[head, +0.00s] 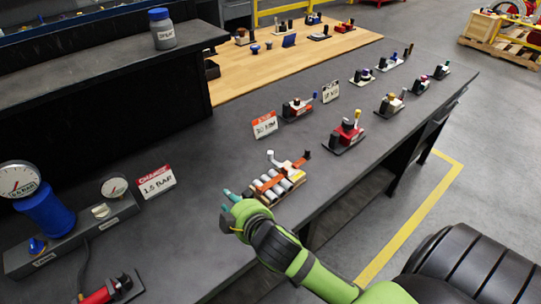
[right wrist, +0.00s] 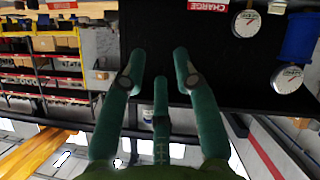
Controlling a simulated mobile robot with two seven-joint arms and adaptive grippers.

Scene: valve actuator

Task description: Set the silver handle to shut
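A small valve unit (head: 280,182) with several silver cylinders and an orange-brown strap sits on the dark bench near its front edge. A pale silver knobbed handle (head: 271,156) stands up at its back left, and a brown-black handle shows at its right end. Other small valve units stand further along the bench, so I cannot be sure this handle is the silver one named. My right gripper (head: 228,204) is just left of and nearer than the unit, apart from the handle. In the right wrist view its teal fingers (right wrist: 158,62) are spread and empty. My left gripper is not in view.
A pressure gauge (head: 18,180) on a blue base and a grey control box (head: 80,232) stand at left, beside a CHARGE sign (head: 157,182). A red-and-black valve unit (head: 345,134) is further right. The bench between the signs and gauges is mostly clear.

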